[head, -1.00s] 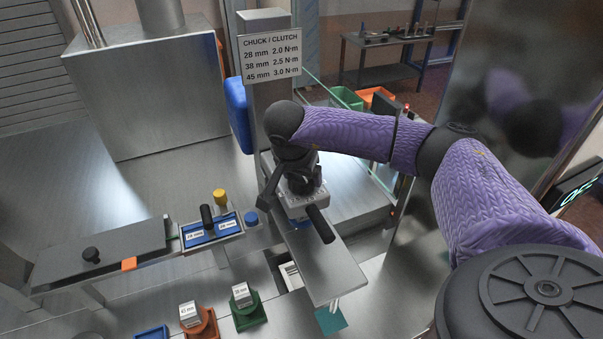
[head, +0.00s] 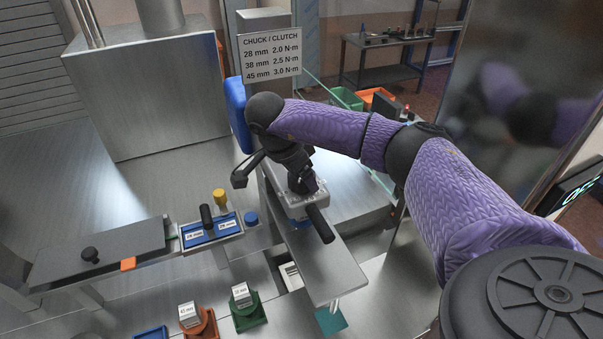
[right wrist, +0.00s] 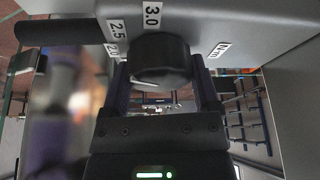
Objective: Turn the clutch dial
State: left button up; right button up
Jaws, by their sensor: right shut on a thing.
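The black clutch dial (right wrist: 160,59) shows in the right wrist view on a grey housing (right wrist: 230,22), with labels 2.0, 2.5, 3.0 and N·m around it. My right gripper (right wrist: 162,82) is shut on the dial, one finger on each side. In the head view my right gripper (head: 306,183) reaches down to the grey tool head (head: 297,203), and it hides the dial there. A black handle (head: 320,224) sticks out of the head. I cannot tell which label the dial points to. My left gripper is not in view.
A sign (head: 270,57) lists chuck and clutch values: 28 mm 2.0, 38 mm 2.5, 45 mm 3.0 N·m. A blue tray (head: 212,231) and coloured holders (head: 247,311) stand in front.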

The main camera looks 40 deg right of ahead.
jog(key=shift+m, duration=0.5)
jog(key=shift+g, duration=0.3)
jog(key=o, duration=1.1)
jog(key=v, duration=1)
